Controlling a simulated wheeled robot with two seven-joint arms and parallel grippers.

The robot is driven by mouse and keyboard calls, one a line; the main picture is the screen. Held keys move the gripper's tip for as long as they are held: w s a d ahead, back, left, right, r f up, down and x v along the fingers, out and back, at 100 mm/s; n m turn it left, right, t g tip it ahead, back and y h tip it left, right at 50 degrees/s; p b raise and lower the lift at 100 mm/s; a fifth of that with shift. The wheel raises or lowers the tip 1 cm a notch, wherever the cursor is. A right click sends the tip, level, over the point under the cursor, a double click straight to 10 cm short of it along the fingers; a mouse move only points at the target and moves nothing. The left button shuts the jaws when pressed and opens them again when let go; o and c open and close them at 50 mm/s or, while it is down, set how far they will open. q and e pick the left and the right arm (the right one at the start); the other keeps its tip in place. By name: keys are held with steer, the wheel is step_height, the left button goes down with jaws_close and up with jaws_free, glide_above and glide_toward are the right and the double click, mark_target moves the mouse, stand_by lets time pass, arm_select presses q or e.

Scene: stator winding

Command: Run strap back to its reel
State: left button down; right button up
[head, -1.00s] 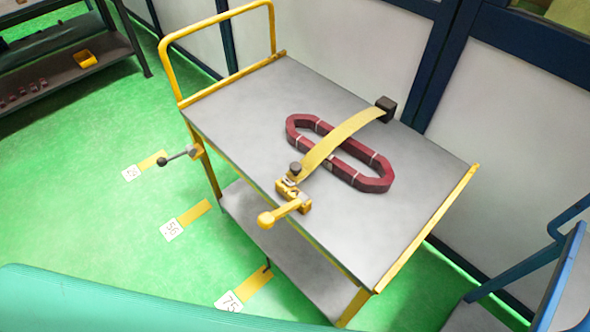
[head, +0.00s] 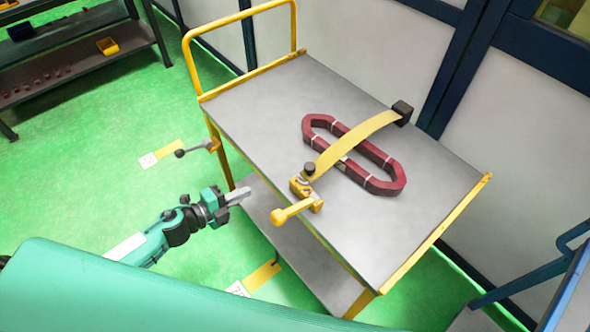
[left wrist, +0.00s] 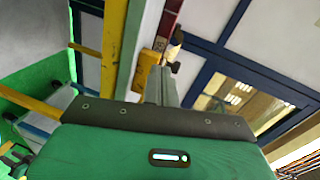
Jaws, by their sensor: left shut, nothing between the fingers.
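A yellow strap (head: 358,140) arches over a dark red oval coil (head: 393,174) on the grey cart top (head: 260,103). Its far end meets a dark block (head: 402,111) at the back edge. Its near end meets a yellow ratchet reel (head: 305,186) with a dark knob (head: 309,169) and a yellow handle (head: 291,211) sticking out past the front edge. My left gripper (head: 241,194) is shut and empty, in front of the cart and left of the handle, apart from it. In the left wrist view its fingers (left wrist: 162,86) point toward yellow parts. My right gripper is out of view.
A dark-knobbed lever (head: 196,148) juts from the cart's left side. A yellow push rail (head: 239,22) stands at the left end. A lower shelf (head: 300,255) lies beneath. Blue-framed wall panels (head: 535,120) stand behind. Green floor is open at left.

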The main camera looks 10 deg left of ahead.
arm_select(q)
steer(key=s+d+r+m+g+h, duration=0.1)
steer(key=s+d+r+m+h, duration=0.15)
steer(key=r, duration=0.35)
steer(key=p, duration=0.4)
glide_toward(305, 169)
steer(key=shift+m+y, duration=0.25)
steer(key=shift+m, duration=0.1)
steer(key=x, duration=0.5)
steer(key=shift+w+d+r, duration=0.1)
steer(key=shift+d+r, duration=0.1)
steer(key=shift+r, duration=0.1)
steer(key=shift+w+d+f+p, duration=0.25)
steer(key=shift+w+d+p, duration=0.1)
steer(key=shift+w+d, duration=0.2)
steer(key=shift+s, duration=0.1)
